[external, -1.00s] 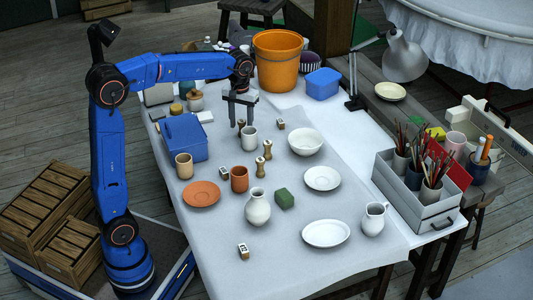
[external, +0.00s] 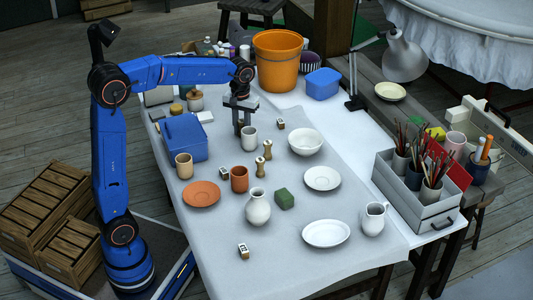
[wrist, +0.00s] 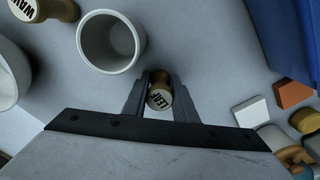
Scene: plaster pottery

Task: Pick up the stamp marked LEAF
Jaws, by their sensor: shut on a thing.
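The stamp marked LEAF (wrist: 160,98) is a small wooden stamp with a pale round top and dark letters. In the wrist view it sits between the two grey fingers of my gripper (wrist: 160,80). My gripper is shut on it, with a finger on each side. In the external view my gripper (external: 243,127) is low over the cloth, just behind a white cup (external: 249,139). The stamp is hidden by the fingers there.
The cup (wrist: 111,42) stands close beside the fingers, and a stamp marked WAVE (wrist: 38,9) is beyond it. A blue box (external: 183,137) is left of my gripper. A white bowl (external: 305,141) is to the right.

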